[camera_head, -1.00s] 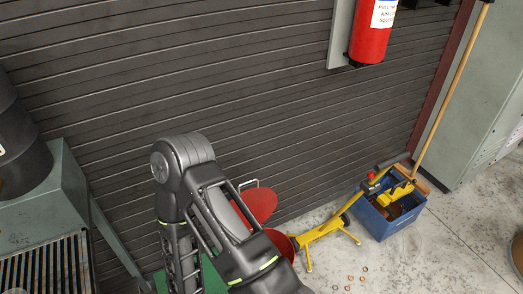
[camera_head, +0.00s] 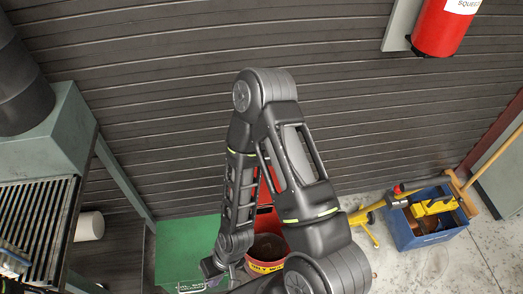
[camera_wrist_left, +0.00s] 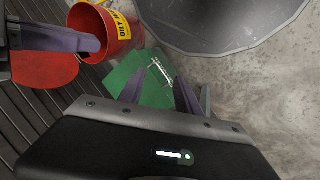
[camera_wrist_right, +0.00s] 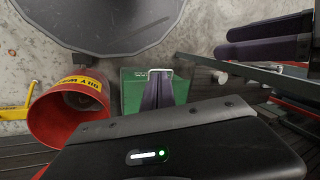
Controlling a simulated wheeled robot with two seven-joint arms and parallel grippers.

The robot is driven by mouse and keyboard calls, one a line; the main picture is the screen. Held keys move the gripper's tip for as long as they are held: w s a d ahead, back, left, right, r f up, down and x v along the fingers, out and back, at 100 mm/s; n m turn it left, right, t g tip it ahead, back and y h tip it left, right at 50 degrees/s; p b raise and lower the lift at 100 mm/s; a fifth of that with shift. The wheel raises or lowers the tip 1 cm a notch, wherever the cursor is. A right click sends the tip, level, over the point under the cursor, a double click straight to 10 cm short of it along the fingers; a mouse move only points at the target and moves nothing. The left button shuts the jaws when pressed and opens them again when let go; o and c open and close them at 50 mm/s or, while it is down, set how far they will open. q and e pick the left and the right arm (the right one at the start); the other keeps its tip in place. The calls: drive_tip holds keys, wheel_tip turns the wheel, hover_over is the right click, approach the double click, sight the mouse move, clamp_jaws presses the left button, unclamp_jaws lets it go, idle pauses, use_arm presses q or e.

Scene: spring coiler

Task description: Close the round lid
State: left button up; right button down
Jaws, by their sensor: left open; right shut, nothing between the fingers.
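The red bin (camera_head: 268,249) with a yellow label stands on the floor by the dark wall. Its round red lid (camera_head: 265,194) is open, raised at the back of the bin and partly hidden by my right arm. The bin (camera_wrist_left: 112,38) and lid (camera_wrist_left: 45,68) also show in the left wrist view. My right gripper (camera_head: 213,268) is low to the left of the bin, apart from it; in the right wrist view its fingers (camera_wrist_right: 158,88) are shut and empty, in front of a green box. My left gripper (camera_wrist_left: 160,92) is open and empty; I cannot make it out in the head view.
The green box (camera_head: 180,232) with a metal handle stands left of the bin. A yellow wheeled tool (camera_head: 372,212) and a blue crate (camera_head: 415,230) stand to the right. A green-grey machine (camera_head: 45,140) is at the left. Bare concrete floor shows at lower right.

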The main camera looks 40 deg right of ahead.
use_arm(q)
drive_tip(key=shift+o, duration=1)
drive_tip(key=shift+f, duration=0.2)
use_arm(e)
drive_tip(key=w+d+m+h, duration=0.1)
drive_tip(key=w+d+h, duration=0.1)
drive_tip(key=w+d, duration=1.35)
use_arm(q)
drive_tip(key=shift+f+b, duration=0.65)
drive_tip(key=shift+b, duration=0.15)
use_arm(e)
drive_tip(key=w+d+r+m+h, duration=0.1)
drive_tip(key=w+d+r, duration=0.5)
drive_tip(key=d, duration=0.5)
drive_tip(key=w+d+r+m+h, duration=0.1)
drive_tip(key=w+d+r, duration=0.4)
drive_tip(key=d+r, duration=0.5)
drive_tip(key=shift+w+d+m+h, duration=0.3)
drive_tip(key=shift+w+d+m, duration=0.1)
drive_tip(key=shift+d+m, duration=0.1)
drive_tip(key=shift+f, duration=0.15)
use_arm(q)
wheel_tip(320, 180, up, 2)
drive_tip(key=shift+r+p, duration=0.1)
drive_tip(key=shift+p, duration=1)
use_arm(e)
wheel_tip(320, 180, down, 9)
drive_tip(key=s+a, duration=0.1)
drive_tip(key=s, duration=0.1)
drive_tip(key=shift+s+a, duration=0.35)
